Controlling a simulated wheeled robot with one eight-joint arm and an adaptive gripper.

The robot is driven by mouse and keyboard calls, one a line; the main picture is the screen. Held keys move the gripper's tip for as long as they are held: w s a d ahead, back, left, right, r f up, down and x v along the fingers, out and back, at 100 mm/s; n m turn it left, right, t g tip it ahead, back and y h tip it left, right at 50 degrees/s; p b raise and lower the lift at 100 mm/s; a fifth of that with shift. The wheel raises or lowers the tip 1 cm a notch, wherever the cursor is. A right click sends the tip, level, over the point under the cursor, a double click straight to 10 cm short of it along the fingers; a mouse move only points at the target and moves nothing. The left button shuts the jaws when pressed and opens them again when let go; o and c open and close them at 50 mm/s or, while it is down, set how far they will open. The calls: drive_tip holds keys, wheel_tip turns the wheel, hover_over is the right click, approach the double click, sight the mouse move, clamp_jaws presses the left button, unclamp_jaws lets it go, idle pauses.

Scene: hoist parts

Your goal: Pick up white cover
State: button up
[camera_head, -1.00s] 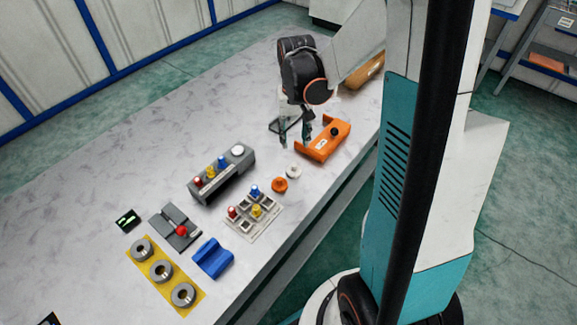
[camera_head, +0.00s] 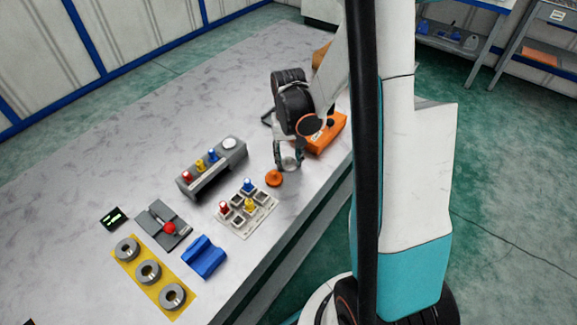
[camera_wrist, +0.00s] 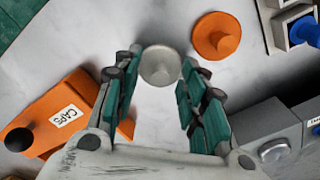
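The white cover (camera_head: 290,163) is a small round pale disc with a raised knob on the grey-white table. In the wrist view the cover (camera_wrist: 160,66) lies between the fingertips of my gripper (camera_wrist: 162,60). In the head view my gripper (camera_head: 289,158) is low over the cover, with one finger on each side and part of it hidden. The fingers are apart. Whether the pads touch the cover's rim cannot be told. The cover appears to rest on the table.
An orange cover (camera_head: 274,179) lies close beside the white one. An orange block labelled CAPS (camera_wrist: 66,114) is on the other side, near my fingers. A tray with coloured pegs (camera_head: 238,222) and a grey button box (camera_head: 215,172) stand close by. The table's far left is clear.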

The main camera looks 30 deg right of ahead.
clamp_jaws()
drive_tip(key=shift+r, duration=0.15)
